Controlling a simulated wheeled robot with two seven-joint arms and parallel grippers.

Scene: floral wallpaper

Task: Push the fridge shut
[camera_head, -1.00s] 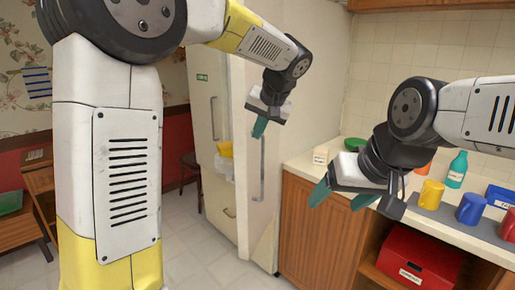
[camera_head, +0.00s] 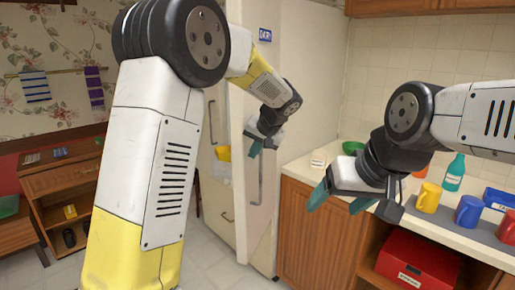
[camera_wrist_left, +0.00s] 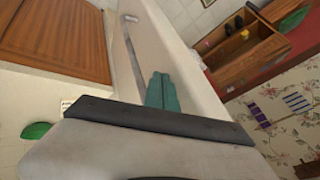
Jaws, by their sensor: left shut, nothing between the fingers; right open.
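The cream fridge (camera_head: 215,190) stands in the middle of the head view. Its door (camera_head: 248,215) stands partly open toward me, with a yellow item (camera_head: 223,153) showing in the gap on its left. A long vertical handle (camera_head: 256,178) is on the door. My left gripper (camera_head: 254,151) is shut and empty, close in front of the door by the upper part of the handle. The left wrist view shows its teal fingers (camera_wrist_left: 162,92) together beside the pale door panel; I cannot tell whether they touch it. My right gripper (camera_head: 338,202) is open and empty in front of the counter.
A wooden counter (camera_head: 320,225) stands right of the fridge, carrying a green bowl (camera_head: 352,147), a teal bottle (camera_head: 455,172) and several mugs. A red box (camera_head: 415,262) sits on the shelf below. A wooden shelf unit (camera_head: 65,185) stands at the left. Some tiled floor (camera_head: 215,265) is clear.

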